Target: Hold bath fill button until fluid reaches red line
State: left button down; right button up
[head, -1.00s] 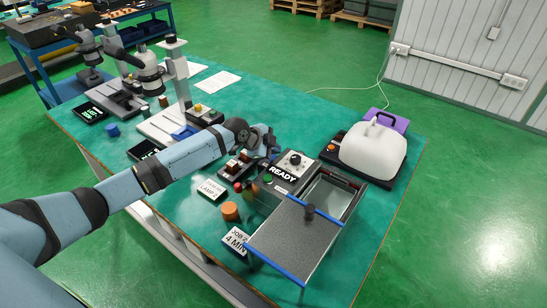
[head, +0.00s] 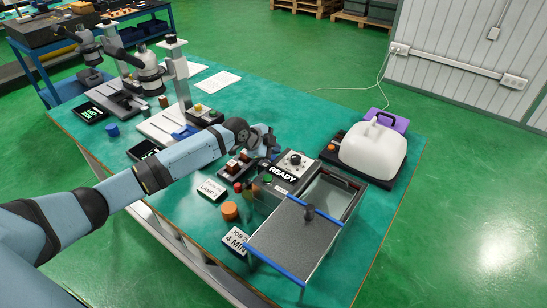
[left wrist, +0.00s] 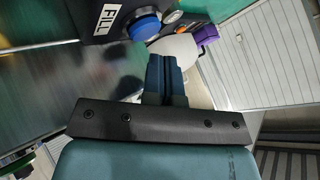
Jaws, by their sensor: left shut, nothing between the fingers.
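The bath (head: 352,203) is a metal tank on the front right of the bench, partly covered by a grey blue-edged lid (head: 292,236). A strip of its inside shows; I cannot make out a fluid level or red line. Its control box (head: 263,196) carries a READY display (head: 283,174), a green button and a dial. My left gripper (head: 272,143) is shut and empty just behind this box. In the left wrist view, the shut fingers (left wrist: 165,75) point towards a blue button (left wrist: 145,25) beside a FILL label (left wrist: 94,13). Contact cannot be told. My right gripper is out of view.
An orange knob (head: 230,211) and lettered cards (head: 236,241) lie at the front edge.

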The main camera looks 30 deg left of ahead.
pick_arm(q)
jog(key=shift+f, duration=0.1)
jog(key=shift+f, duration=0.3)
jog(key=shift+f, duration=0.25)
dwell(0.3)
jog(key=shift+s+d+f+b, duration=0.1)
jog(key=shift+s+f+b, duration=0.2)
jog(key=shift+f+b, duration=0.4)
dwell(0.7)
jog(key=shift+w+r+p, duration=0.1)
jog(key=shift+r+p, duration=0.3)
jog(key=shift+p, duration=0.3)
jog(key=shift+r, duration=0.15)
notch_tip(320, 180, up, 6)
jog(key=p, duration=0.4)
jog(key=shift+w, duration=0.15)
jog(key=shift+f, duration=0.2)
